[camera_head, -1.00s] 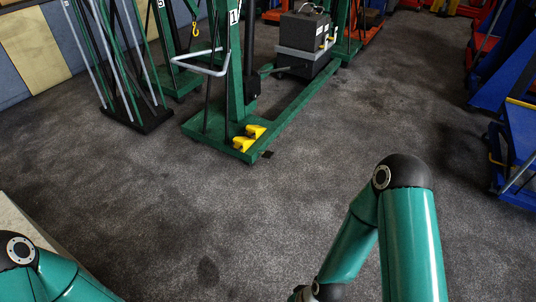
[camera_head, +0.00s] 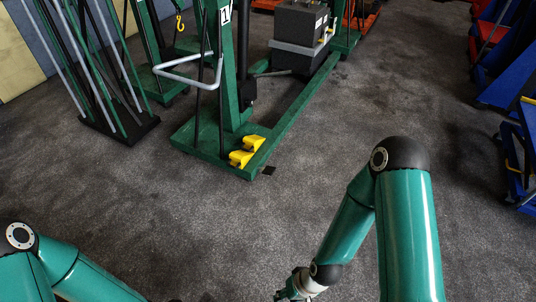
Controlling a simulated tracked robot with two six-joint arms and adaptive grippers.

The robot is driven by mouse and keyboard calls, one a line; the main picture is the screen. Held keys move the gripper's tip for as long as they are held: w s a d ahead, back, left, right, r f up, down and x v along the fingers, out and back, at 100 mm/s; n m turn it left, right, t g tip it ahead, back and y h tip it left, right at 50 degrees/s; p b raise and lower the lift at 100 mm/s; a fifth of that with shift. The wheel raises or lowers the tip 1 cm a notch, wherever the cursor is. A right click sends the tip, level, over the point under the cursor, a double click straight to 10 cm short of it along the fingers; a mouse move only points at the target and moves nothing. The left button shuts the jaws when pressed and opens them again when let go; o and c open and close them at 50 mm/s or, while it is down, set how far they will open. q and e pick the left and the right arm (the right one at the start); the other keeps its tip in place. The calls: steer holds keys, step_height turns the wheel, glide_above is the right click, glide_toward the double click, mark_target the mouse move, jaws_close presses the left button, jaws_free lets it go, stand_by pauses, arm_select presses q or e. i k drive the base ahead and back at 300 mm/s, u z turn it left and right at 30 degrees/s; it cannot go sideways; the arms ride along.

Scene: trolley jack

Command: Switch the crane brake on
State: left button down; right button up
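A green crane (camera_head: 241,75) with a "1" label stands on the floor ahead, left of the middle. Two yellow pedals, which look like its brake, sit at the near end of its base: one (camera_head: 241,158) nearer, the other (camera_head: 254,142) just behind. I cannot tell whether they are pressed. My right gripper (camera_head: 287,294) is at the bottom edge, partly cut off, well short of the pedals and touching nothing visible; its fingers do not show clearly. My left arm is at the bottom left, its gripper out of the frame.
A grey push handle (camera_head: 185,77) sticks out left of the crane mast. A rack of rods (camera_head: 131,128) stands left. Blue equipment (camera_head: 520,150) lines the right. The floor between me and the crane is clear.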

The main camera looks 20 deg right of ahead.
mark_target(269, 170)
steer(key=u, duration=0.05)
steer(key=i, duration=1.9)
steer(key=u, duration=1.75)
steer(key=i, duration=0.1)
steer(key=z, duration=3.2)
steer(key=k, duration=0.5)
steer(key=z, duration=0.1)
steer(key=i, duration=0.6)
steer(key=u, duration=0.05)
